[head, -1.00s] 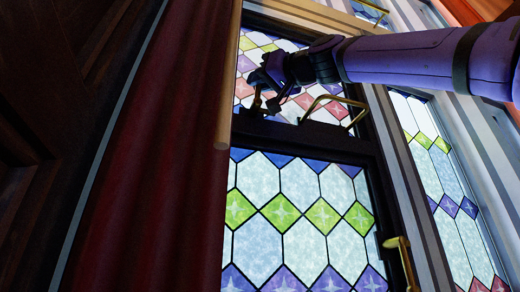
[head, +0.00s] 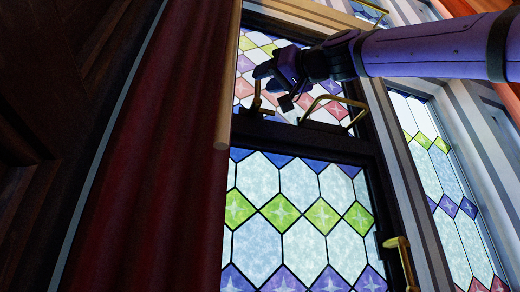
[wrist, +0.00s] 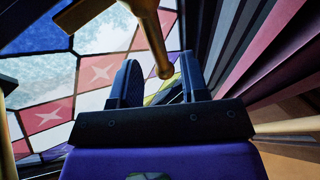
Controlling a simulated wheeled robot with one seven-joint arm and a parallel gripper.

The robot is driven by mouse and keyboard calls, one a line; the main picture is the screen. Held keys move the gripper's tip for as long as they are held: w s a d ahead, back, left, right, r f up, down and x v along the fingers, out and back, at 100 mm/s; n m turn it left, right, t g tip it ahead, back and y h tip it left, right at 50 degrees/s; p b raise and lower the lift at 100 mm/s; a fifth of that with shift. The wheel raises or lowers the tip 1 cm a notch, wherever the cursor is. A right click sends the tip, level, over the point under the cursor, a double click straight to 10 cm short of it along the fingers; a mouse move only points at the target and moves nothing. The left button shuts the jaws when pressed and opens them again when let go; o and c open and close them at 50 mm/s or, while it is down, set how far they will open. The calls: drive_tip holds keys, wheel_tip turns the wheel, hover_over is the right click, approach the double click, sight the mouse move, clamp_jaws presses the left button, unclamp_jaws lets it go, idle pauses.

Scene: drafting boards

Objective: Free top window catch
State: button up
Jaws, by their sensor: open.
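The top window catch (head: 257,98) is a small brass lever standing up from the dark crossbar below the upper pane. In the wrist view a brass rod with a rounded end (wrist: 150,28), apparently this catch, comes down from the top, its tip at the gap between my fingers. My gripper (head: 265,78) is open beside the upper part of the catch. In the wrist view its two dark fingers (wrist: 160,80) stand apart. Contact with the catch cannot be told.
A bent brass bar (head: 338,101) juts out from the crossbar right of my gripper. A brass handle (head: 402,262) is on the lower window's right side. A red curtain (head: 150,170) and wooden pole (head: 228,80) stand close on the left.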

drive_tip(key=v, duration=0.7)
drive_tip(key=shift+s+d+f, duration=0.2)
drive_tip(key=shift+s+d, duration=0.05)
drive_tip(key=shift+d, duration=0.05)
